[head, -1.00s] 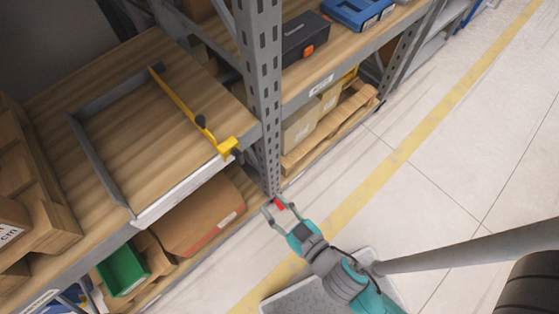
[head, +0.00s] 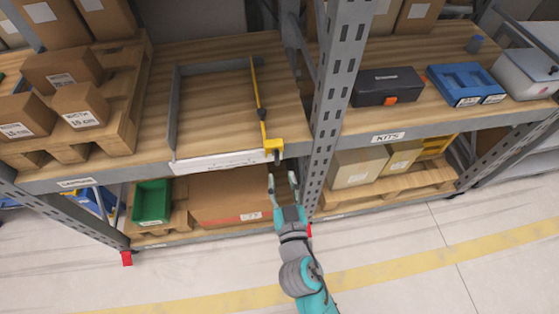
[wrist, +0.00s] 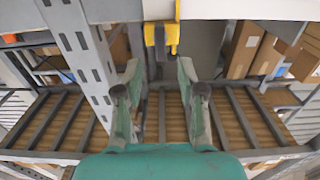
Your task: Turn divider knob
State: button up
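The divider is a yellow bar (head: 256,85) lying front to back on the wooden shelf, with a yellow bracket at the shelf's front edge. In the wrist view the bracket (wrist: 174,38) hangs at top centre with the dark front knob (wrist: 159,48). My gripper (head: 282,183) is open and empty, in front of the shelf and below the front knob, apart from it. The wrist view shows the knob between and beyond the spread fingers (wrist: 159,82).
A grey upright post (head: 339,90) stands just right of the bracket. A grey frame (head: 174,115) bounds the bay's left side. Below are a cardboard box (head: 230,193) and a green bin (head: 152,202). Boxes on a pallet (head: 125,130) stand left. The floor in front is clear.

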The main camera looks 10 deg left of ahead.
aim_at(278, 161)
jog(key=x, duration=0.6)
jog(key=shift+w, duration=0.25)
grip_shut()
